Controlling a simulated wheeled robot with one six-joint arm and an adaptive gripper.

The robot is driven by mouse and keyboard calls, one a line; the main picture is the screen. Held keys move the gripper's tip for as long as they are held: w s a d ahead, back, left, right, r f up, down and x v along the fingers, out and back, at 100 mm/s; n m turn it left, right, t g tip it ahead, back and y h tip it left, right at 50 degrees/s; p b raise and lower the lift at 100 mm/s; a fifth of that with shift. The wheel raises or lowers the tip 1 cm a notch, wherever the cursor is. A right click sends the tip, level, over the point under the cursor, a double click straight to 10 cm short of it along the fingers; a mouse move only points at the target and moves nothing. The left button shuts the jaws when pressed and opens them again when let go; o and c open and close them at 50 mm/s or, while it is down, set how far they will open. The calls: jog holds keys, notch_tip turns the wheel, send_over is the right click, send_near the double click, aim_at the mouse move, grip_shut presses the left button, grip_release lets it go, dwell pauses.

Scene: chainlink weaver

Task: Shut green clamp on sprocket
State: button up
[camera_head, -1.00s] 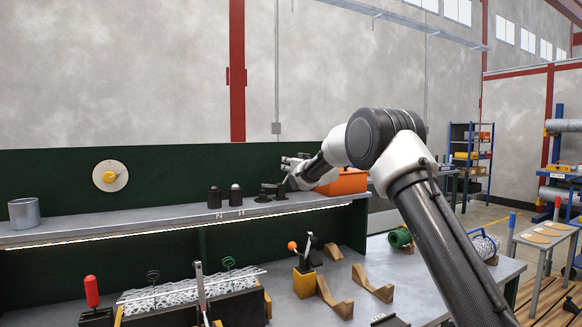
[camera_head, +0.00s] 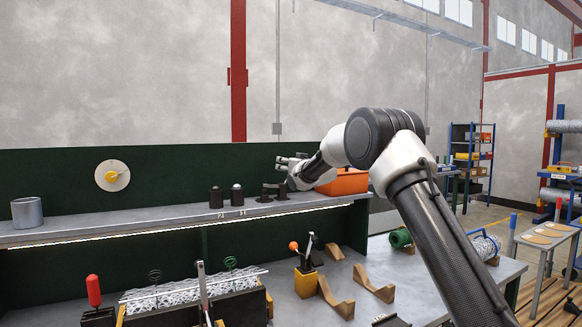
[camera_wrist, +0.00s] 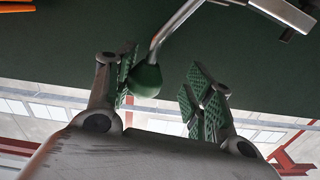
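My gripper (camera_head: 282,163) is at the end of the raised arm, above the back shelf and in front of the dark green back panel. In the wrist view its two padded fingers (camera_wrist: 163,88) are apart. A green ball knob (camera_wrist: 146,80) on a bent metal rod (camera_wrist: 172,30) lies close beside the left finger's pad, with a clear gap to the right finger; contact cannot be told. The rod runs up to a metal bracket (camera_wrist: 285,14), likely the green clamp's. In the head view the knob is too hidden or small to make out, and I cannot pick out a sprocket.
An orange bin (camera_head: 345,182) stands right of my gripper on the shelf (camera_head: 130,225). Dark fittings (camera_head: 216,197) and a metal can (camera_head: 27,212) stand farther left. Below are an orange-knobbed lever clamp (camera_head: 304,278), wooden cradles (camera_head: 374,285) and a red-handled tool (camera_head: 94,291).

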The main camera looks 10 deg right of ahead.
jog(key=shift+o, duration=0.2)
jog(key=shift+s+r, duration=0.1)
jog(key=shift+r, duration=0.3)
jog(key=shift+r, duration=0.15)
jog(key=v, duration=1.3)
jog(key=shift+s+d, duration=0.2)
jog(key=shift+s, duration=0.15)
dwell(0.3)
jog(key=v, duration=1.2)
